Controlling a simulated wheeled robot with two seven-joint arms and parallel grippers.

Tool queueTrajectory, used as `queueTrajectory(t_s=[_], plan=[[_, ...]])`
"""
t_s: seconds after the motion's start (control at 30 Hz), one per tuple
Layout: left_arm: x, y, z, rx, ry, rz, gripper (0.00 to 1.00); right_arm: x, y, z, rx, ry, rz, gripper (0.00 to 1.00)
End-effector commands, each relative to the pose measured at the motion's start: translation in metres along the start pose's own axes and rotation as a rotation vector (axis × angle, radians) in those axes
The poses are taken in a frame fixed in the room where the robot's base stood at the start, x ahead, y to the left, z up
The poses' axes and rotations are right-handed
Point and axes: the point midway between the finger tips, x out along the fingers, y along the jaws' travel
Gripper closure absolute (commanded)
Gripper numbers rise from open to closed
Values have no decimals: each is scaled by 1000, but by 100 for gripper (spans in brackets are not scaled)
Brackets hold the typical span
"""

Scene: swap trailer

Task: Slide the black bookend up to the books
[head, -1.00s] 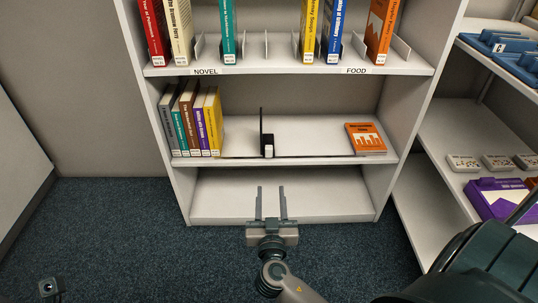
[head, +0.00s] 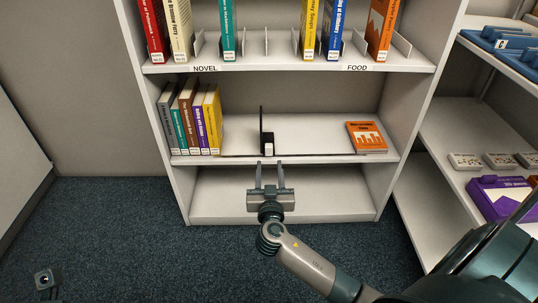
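The black bookend (head: 262,128) stands upright on the middle shelf, with a white block (head: 269,149) at its front foot. The row of books (head: 194,122) stands at the left end of the same shelf, its nearest one yellow. A clear gap lies between the books and the bookend. My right gripper (head: 270,168) is open and empty, its two fingers pointing at the shelf's front edge just below the bookend. It appears apart from the bookend. A small part of my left gripper (head: 47,283) shows at the bottom left; its fingers cannot be made out.
An orange book (head: 367,136) lies flat at the right of the middle shelf (head: 315,130), and a dark rail runs along its front. The upper shelf (head: 280,66) holds books between dividers. A side rack with a purple box (head: 495,196) stands at right.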

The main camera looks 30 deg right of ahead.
Motion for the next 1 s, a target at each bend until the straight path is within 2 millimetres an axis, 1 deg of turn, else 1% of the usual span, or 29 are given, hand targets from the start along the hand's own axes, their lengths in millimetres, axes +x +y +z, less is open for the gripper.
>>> queueTrajectory(t_s=[0.03, 0.2, 0.4, 0.6, 0.9, 0.97, 1.0], plan=[[-1, 1, 0, -3, 6, -2, 69, 10, 0, 1, -2, 3, 0, 61], [0, 3, 3, -11, 11, 0, 69, 40, 1, 1, -3, 3, 1, 61], [3, 7, 5, -25, 29, 7, 69, 65, 0, 1, -1, 1, 0, 61], [7, 10, 7, -36, 35, 4, 69, 75, 0, 0, 0, 0, 0, 61], [9, 10, 6, -35, 44, 1, 69, 75, 0, 0, 0, -1, 0, 61], [8, 9, 6, -34, 42, 1, 69, 75, 0, 0, 0, -1, 0, 75], [8, 9, 6, -34, 41, 2, 69, 75, 0, 0, 0, -1, 0, 85]])
